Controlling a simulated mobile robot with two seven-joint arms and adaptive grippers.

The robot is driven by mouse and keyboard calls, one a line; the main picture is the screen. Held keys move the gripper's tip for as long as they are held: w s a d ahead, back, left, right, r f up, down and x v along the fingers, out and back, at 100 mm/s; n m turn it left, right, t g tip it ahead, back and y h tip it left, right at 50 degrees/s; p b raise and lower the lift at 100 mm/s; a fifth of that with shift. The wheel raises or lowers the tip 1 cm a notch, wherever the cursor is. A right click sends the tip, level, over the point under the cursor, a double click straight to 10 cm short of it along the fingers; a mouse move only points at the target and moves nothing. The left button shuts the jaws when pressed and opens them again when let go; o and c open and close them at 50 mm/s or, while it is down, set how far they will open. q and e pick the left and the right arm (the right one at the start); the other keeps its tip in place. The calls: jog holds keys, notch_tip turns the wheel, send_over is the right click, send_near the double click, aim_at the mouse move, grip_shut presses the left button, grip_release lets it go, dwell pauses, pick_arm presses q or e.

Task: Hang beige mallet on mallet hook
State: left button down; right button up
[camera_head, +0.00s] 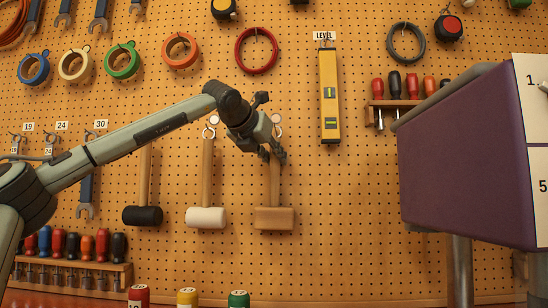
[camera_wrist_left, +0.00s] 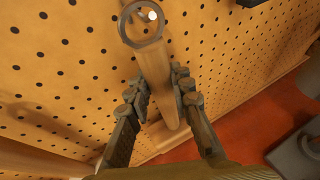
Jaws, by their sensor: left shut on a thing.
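The beige mallet (camera_head: 274,219) hangs head down in front of the pegboard, to the right of the white mallet (camera_head: 206,217). My left gripper (camera_head: 275,154) is shut on the upper part of its wooden handle; the wrist view shows the fingers (camera_wrist_left: 161,84) on both sides of the handle (camera_wrist_left: 154,65). A metal ring (camera_wrist_left: 141,26) tops the handle. A small bright tip, possibly the mallet hook (camera_wrist_left: 152,16), shows within the ring's outline; I cannot tell whether it passes through. In the head view my gripper partly hides this spot. My right gripper is not in view.
A black mallet (camera_head: 142,215) hangs further left. A yellow level (camera_head: 329,95) hangs to the right, beside a screwdriver rack (camera_head: 395,103). A purple box (camera_head: 460,150) juts in at right.

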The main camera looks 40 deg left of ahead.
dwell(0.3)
pick_arm(q)
jog(key=c, duration=1.3)
grip_release()
jog(key=v, duration=1.2)
jog(key=shift+r, duration=0.1)
